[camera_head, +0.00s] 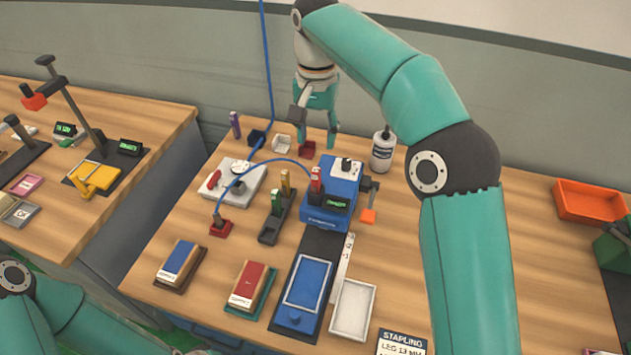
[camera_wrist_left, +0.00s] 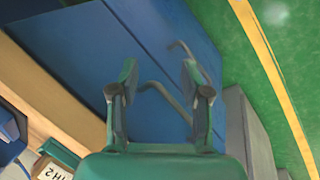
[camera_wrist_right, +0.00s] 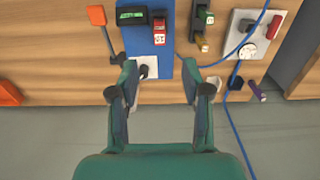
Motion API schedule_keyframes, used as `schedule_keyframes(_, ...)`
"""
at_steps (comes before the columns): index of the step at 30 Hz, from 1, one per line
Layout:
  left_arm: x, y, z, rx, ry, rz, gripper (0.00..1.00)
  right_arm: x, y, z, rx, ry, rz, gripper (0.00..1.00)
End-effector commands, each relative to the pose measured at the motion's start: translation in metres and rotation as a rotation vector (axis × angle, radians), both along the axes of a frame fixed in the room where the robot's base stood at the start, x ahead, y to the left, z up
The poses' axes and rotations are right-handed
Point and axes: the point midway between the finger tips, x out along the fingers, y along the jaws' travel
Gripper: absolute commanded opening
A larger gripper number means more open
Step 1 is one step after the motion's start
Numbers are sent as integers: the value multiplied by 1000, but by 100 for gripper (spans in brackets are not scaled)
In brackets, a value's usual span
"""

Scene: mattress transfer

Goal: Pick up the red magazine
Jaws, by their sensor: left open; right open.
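A slim red magazine with a white label (camera_head: 316,180) stands upright in the blue stapling machine (camera_head: 322,222). The right wrist view shows the magazine (camera_wrist_right: 159,35) beyond my fingertips. My right gripper (camera_head: 317,127) is open and empty. It hangs pointing down near the back edge of the table, behind the machine and apart from the magazine. My left gripper (camera_wrist_left: 157,85) is open and empty, in front of a blue panel below the table. The head view shows part of my left arm at bottom left, but not its fingertips.
A dark rack (camera_head: 270,232) holds green (camera_head: 277,202) and yellow (camera_head: 285,181) magazines left of the machine. A purple one (camera_head: 235,123) stands at back left. A dark red holder (camera_head: 307,150) is near my right fingers. A white bottle (camera_head: 382,152) and a blue hose (camera_head: 266,70) are close by.

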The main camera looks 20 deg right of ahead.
Motion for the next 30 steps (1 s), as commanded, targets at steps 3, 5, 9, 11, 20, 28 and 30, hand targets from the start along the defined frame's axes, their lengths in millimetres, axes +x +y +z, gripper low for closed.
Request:
schedule_keyframes(3, 0, 0, -9, 0, 0, 0, 47, -1, -3, -31, 0, 5, -3, 48)
schedule_keyframes(5, 0, 0, -9, 0, 0, 0, 47, -1, -3, -43, -1, 6, -4, 48)
schedule_keyframes(9, 0, 0, -10, 0, 0, 0, 47, -1, -3, -68, 0, 5, -5, 48)
schedule_keyframes(11, 0, 0, -10, 0, 0, 0, 47, -1, -3, -75, 0, 4, -4, 48)
schedule_keyframes(20, 0, 0, -7, 0, -1, 0, 47, -1, -2, -95, 0, 4, -5, 48)
schedule_keyframes(28, 0, 0, 1, 0, -1, 0, 47, -2, 1, -131, 0, 4, -5, 48)
schedule_keyframes(30, 0, 0, 1, 0, -1, 0, 47, -2, 0, -135, 0, 2, -5, 48)
